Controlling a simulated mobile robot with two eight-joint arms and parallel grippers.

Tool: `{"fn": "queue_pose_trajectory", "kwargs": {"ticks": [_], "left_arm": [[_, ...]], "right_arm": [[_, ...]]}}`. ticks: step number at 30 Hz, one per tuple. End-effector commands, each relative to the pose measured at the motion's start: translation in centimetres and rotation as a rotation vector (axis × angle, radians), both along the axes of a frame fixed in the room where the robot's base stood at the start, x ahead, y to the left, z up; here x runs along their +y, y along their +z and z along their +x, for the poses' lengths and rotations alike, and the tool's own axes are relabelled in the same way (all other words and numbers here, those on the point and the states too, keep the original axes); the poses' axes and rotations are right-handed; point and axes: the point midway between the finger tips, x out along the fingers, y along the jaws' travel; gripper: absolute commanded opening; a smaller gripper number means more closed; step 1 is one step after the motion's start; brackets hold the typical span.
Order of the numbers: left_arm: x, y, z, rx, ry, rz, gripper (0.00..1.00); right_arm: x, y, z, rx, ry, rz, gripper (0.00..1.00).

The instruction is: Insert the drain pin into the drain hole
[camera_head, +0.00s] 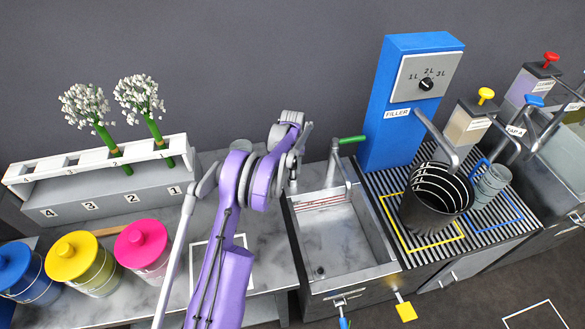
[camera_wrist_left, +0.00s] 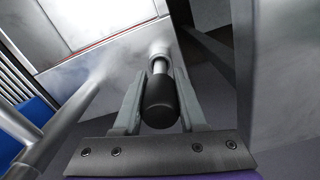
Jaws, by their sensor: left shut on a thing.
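My left gripper (camera_head: 296,162) is at the back left corner of the sink (camera_head: 335,225), at the end of my purple arm. In the left wrist view, the fingers (camera_wrist_left: 161,80) are shut on a black-ended pin (camera_wrist_left: 160,103) with a pale metal shaft, which looks like the drain pin. Its far end meets a pale round part by the grey metal surfaces; I cannot tell whether they touch. The drain hole (camera_head: 319,271) is a dark spot in the sink floor, front left. My right gripper is out of view.
A faucet with a green handle (camera_head: 352,139) stands behind the sink. A black bucket (camera_head: 432,205) and grey can (camera_head: 490,185) stand on the rack at right. Colored jars (camera_head: 145,250) and a flower rack (camera_head: 60,175) are at left. The sink basin is open.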

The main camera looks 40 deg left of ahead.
Motion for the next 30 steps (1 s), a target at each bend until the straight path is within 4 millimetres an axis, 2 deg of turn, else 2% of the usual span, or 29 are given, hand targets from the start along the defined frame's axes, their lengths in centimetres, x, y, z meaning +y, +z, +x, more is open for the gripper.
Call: {"fn": "queue_pose_trajectory", "kwargs": {"ticks": [17, 30], "left_arm": [[0.0, 0.5, 0.0, 0.0, 0.0, 0.0, 0.0], [0.0, 2.2, 0.0, 0.0, 0.0, 0.0, 0.0]], "right_arm": [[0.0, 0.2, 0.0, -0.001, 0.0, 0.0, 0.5], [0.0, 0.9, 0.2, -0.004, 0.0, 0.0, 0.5]]}}
